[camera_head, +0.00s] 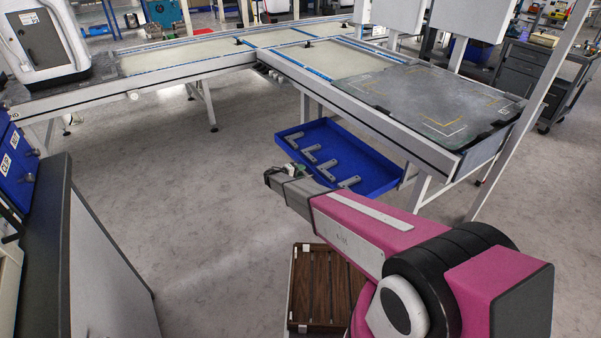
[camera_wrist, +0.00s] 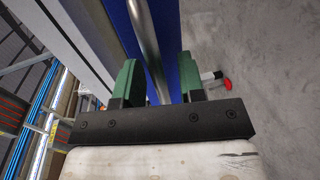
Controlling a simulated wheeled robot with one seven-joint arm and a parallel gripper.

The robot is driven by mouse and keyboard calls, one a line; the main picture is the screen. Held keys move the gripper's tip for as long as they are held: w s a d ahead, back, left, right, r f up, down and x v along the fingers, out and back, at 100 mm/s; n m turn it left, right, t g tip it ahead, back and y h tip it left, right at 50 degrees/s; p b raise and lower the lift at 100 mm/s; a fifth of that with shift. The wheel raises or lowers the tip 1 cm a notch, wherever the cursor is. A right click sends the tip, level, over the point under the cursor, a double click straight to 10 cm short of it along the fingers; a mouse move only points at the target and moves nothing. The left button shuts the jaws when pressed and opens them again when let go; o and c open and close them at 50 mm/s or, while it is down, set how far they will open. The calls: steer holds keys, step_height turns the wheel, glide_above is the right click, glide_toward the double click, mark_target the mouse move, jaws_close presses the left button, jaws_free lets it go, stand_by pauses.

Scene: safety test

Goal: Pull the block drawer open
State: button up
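A blue drawer (camera_head: 370,150) sits low beneath the edge of the grey-topped table. Its inside shows from above, with several grey bracket-like pieces (camera_head: 325,164) in it. I see no label naming it as the block drawer. My gripper (camera_head: 280,174) is at its near left side in the head view, with the fingertips hard to make out there. In the wrist view, my two green fingers (camera_wrist: 158,82) are apart, one on each side of a round metal bar (camera_wrist: 147,35). A blue surface (camera_wrist: 190,45) lies right beside the bar. Finger contact with the bar cannot be told.
The table (camera_head: 430,98) stands above the drawer on white legs. A dark brown slatted crate (camera_head: 325,285) is on the near side, partly behind my arm. A dark cabinet (camera_head: 105,260) stands at left, near labelled blue boxes (camera_head: 15,165). Grey floor (camera_head: 190,190) between is clear.

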steer(key=v, duration=1)
steer(key=shift+s+a, duration=0.2)
steer(key=shift+a, duration=0.15)
steer(key=shift+r, duration=0.1)
steer(key=s+d+r+m+g+y, duration=0.1)
steer(key=s+d+r+g, duration=0.25)
steer(key=d, duration=0.45)
steer(key=s+d+r+m+g+y, duration=0.25)
steer(key=s+d, duration=0.25)
steer(key=d, duration=0.3)
steer(key=s+d+r+m+g+y, duration=0.1)
steer(key=s+d+r+g, duration=0.1)
steer(key=s+d+r, duration=0.45)
steer(key=s+d+r+m+y, duration=0.1)
steer(key=s+d+r+y, duration=0.3)
steer(key=s, duration=0.4)
steer(key=s+d+r+m+g+y, duration=0.1)
steer(key=s+d+r+y, duration=0.3)
steer(key=s+d, duration=0.3)
steer(key=shift+s+r+m, duration=0.35)
steer(key=shift+s+r, duration=0.25)
steer(key=shift+s, duration=0.1)
